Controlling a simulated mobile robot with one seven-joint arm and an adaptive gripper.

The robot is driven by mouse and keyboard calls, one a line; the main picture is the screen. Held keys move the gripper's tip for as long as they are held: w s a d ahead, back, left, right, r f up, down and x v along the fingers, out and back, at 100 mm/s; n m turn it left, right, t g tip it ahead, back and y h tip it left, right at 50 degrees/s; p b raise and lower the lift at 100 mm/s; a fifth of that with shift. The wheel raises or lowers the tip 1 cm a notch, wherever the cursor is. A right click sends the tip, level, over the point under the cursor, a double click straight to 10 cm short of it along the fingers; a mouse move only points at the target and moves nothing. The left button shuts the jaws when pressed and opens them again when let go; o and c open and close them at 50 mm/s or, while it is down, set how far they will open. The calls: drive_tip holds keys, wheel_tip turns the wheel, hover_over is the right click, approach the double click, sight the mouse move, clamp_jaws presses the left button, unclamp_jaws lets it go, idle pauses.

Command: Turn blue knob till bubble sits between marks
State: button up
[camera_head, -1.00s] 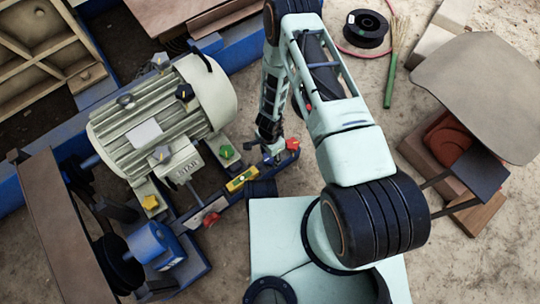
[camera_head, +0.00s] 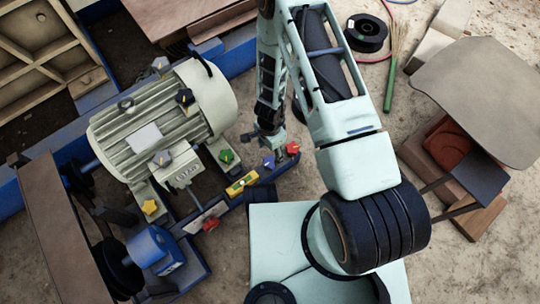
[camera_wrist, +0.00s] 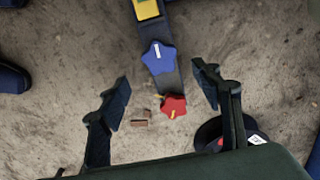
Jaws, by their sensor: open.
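The blue star-shaped knob (camera_head: 269,162) sits on the dark blue rail beside a red knob (camera_head: 292,148). In the wrist view the blue knob (camera_wrist: 158,57) has a white pointer line running nearly up and down, and the red knob (camera_wrist: 173,105) lies below it. The yellow level (camera_head: 241,183) is on the rail left of the blue knob; its bubble is too small to read. Only an end of the level (camera_wrist: 148,8) shows in the wrist view. My gripper (camera_wrist: 160,80) is open and empty, its fingers spread either side of the knobs and touching neither.
A finned motor (camera_head: 160,125) stands left of the rail, with green (camera_head: 226,156) and yellow (camera_head: 149,207) knobs near its base. A black spool (camera_head: 367,32) and a broom (camera_head: 392,75) lie on the dirt floor at the back.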

drive_tip(key=shift+r, duration=1.7)
